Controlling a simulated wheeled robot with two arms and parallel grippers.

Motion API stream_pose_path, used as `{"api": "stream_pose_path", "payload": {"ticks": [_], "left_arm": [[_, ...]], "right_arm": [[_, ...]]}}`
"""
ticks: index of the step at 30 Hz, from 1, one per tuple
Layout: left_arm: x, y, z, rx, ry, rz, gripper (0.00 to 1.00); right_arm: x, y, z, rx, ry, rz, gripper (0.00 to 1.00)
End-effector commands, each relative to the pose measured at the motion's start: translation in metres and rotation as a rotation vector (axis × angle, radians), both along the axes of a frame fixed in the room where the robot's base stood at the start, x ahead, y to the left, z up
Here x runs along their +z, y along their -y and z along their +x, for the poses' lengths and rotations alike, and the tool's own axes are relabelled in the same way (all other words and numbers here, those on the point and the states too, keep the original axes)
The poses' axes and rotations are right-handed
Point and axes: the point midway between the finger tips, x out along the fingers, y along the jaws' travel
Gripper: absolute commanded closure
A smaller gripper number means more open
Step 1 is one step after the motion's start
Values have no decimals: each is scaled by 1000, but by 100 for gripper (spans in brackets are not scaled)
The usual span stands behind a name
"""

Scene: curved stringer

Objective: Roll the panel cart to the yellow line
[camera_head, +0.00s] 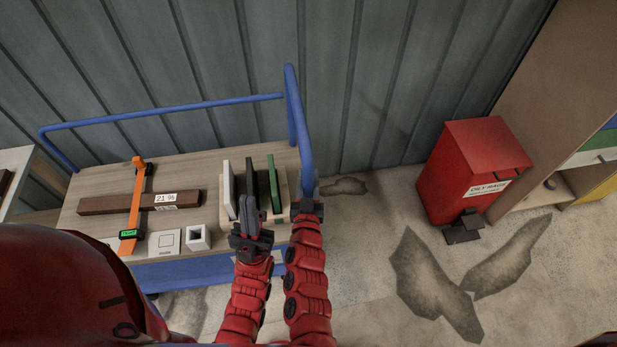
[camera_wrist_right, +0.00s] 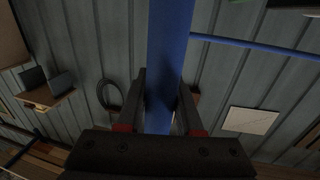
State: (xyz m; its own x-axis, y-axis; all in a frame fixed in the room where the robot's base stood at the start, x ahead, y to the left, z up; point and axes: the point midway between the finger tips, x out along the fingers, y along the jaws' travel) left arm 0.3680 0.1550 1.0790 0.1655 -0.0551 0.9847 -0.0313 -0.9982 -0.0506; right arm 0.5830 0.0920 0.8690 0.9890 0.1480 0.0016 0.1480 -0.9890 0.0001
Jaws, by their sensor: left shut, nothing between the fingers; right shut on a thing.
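The panel cart (camera_head: 95,184) has a wooden top and blue tubular rails (camera_head: 303,130). It stands along the grey corrugated wall. My right gripper (camera_head: 307,207) is at the cart's right-hand rail. In the right wrist view the fingers (camera_wrist_right: 160,112) are shut on the blue rail (camera_wrist_right: 168,60), one on each side. My left gripper (camera_head: 250,222) is shut and empty, in front of the rack of upright panels (camera_head: 283,184) on the cart top, and hides part of it. I see no yellow line on the floor.
On the cart lie a dark wooden bar (camera_head: 105,204), an orange clamp (camera_head: 136,205), a white square plate (camera_head: 165,243) and a small hollow white block (camera_head: 198,238). A red oily-rags bin (camera_head: 470,165) and a shelf unit (camera_head: 545,110) stand right. Stained floor (camera_head: 375,220) between is clear.

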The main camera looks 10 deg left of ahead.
Motion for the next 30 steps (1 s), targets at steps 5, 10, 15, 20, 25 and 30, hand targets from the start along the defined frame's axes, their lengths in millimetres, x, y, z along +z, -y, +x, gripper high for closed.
{"api": "stream_pose_path", "payload": {"ticks": [5,10,15,20,25,30], "left_arm": [[0,0,0,0,0,0,100],[0,0,0,0,0,0,100],[0,0,0,0,0,0,100],[3,0,0,0,0,0,100],[19,0,0,0,0,0,100],[43,0,0,0,0,0,100]], "right_arm": [[-1,-4,-1,8,-4,2,64],[-1,-3,-1,6,-3,3,36],[-1,-2,-1,5,-3,2,36],[0,-2,-4,5,-3,2,36],[3,1,-28,8,-9,0,36],[4,7,-71,9,-11,-1,36]]}}
